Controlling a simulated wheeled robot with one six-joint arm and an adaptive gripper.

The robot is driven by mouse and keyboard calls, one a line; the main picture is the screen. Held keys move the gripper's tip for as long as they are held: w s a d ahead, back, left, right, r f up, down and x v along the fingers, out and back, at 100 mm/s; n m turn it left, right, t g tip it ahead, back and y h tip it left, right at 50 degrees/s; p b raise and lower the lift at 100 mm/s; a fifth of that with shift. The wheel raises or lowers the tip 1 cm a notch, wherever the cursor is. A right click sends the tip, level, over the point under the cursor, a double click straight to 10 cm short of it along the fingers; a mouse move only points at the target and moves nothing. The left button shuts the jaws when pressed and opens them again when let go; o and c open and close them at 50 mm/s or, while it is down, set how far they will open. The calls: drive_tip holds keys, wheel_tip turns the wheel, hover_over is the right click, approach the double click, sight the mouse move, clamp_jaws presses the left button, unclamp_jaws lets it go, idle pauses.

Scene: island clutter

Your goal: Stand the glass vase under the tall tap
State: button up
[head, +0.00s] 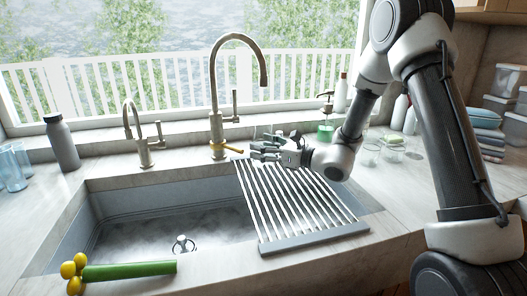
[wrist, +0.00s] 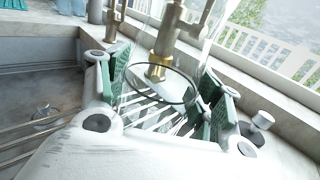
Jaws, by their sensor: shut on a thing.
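The glass vase (wrist: 168,104) is clear, and its round rim shows between the green-padded fingers in the wrist view. My gripper (wrist: 160,95) is shut on it. In the head view my gripper (head: 268,149) is low over the back of the drying rack, just right of the tall tap's base and below its spout. The vase is barely visible there; whether its bottom touches the rack I cannot tell. The tall tap (head: 214,100) is brushed metal with a high curved spout; its base (wrist: 160,60) shows close behind the vase in the wrist view.
The slatted drying rack (head: 318,238) covers the sink's right part; the basin (head: 150,225) is open at left. A shorter tap (head: 143,145) stands left. A green bundle with yellow ends (head: 130,270) lies on the front edge. Glasses (head: 392,152) and a soap bottle (head: 326,130) stand right.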

drive_tip(key=shift+f, duration=0.6)
drive_tip(key=shift+f, duration=0.1)
drive_tip(key=o, duration=1.4)
drive_tip(key=shift+f, duration=0.1)
